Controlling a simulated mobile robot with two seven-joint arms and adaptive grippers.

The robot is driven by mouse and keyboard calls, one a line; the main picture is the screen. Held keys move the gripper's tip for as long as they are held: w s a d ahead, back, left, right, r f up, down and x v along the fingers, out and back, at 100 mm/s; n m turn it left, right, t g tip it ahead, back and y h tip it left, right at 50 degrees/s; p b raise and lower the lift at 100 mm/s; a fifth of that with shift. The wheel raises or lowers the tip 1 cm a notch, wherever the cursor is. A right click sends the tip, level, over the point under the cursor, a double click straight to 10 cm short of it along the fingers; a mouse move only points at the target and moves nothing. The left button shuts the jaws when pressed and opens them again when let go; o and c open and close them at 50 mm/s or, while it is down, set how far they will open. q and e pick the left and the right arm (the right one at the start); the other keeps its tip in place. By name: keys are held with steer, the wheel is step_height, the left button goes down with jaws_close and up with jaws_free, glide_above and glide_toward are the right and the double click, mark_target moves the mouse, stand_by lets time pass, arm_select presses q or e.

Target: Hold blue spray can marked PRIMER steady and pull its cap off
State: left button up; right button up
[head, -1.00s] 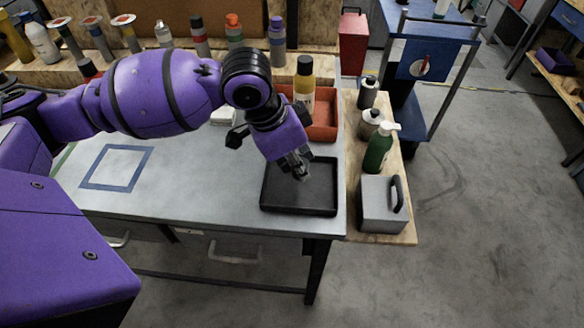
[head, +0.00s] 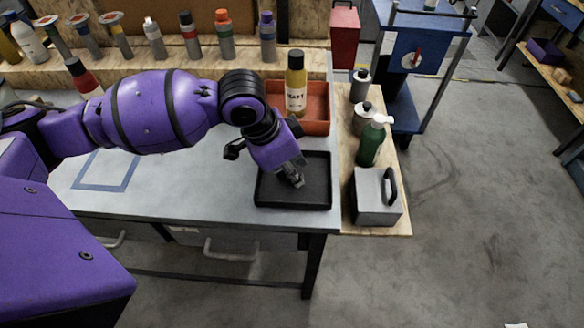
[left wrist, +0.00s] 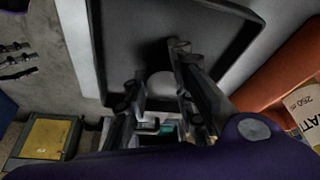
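I cannot make out a blue spray can marked PRIMER in either view. My left gripper (head: 293,179) points down over the black tray (head: 262,197) at the right end of the table. In the left wrist view its two fingers (left wrist: 158,82) stand apart over the tray (left wrist: 250,22). A pale rounded patch (left wrist: 161,85) shows between the fingertips. I cannot tell whether it is a small thing held there or something lying in the tray. My right gripper is in neither view.
A yellow can marked MATT (head: 295,85) stands in the orange tray (head: 317,118) behind the black tray. A grey box (head: 372,205) and green pump bottle (head: 371,142) stand to the right. Several cans (head: 222,38) line the back shelf. The table's front left is clear.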

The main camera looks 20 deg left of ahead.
arm_select(q)
steer(key=o, duration=0.4)
